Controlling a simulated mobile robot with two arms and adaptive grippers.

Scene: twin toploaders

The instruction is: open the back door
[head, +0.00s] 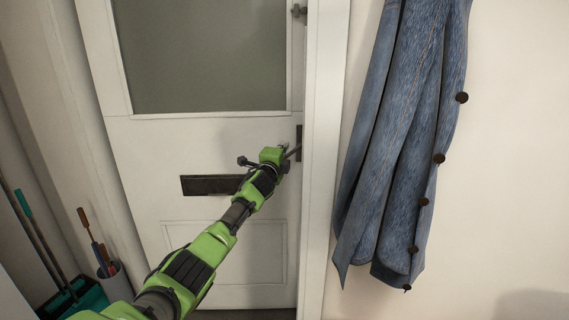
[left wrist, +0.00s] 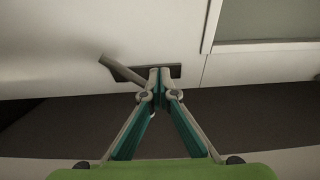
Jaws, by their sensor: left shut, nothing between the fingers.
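The back door (head: 145,150) is white with a glass pane (head: 205,55) in its upper half. A dark handle plate (head: 299,142) sits near its right edge; a lever slants off it toward the lower left. The plate (left wrist: 172,71) and grey lever (left wrist: 122,75) also show in the left wrist view, turned on their side. My left gripper (head: 284,154) is shut and empty at the handle. In the left wrist view its fingertips (left wrist: 160,73) overlap the plate beside the lever; I cannot tell whether they touch it. My right gripper is out of view.
A white door frame (head: 322,150) stands right of the door, with a denim garment (head: 405,130) hanging beyond it. A letter slot (head: 212,185) is mid-door. A holder with tools (head: 115,280) and a teal bin (head: 75,298) stand at lower left.

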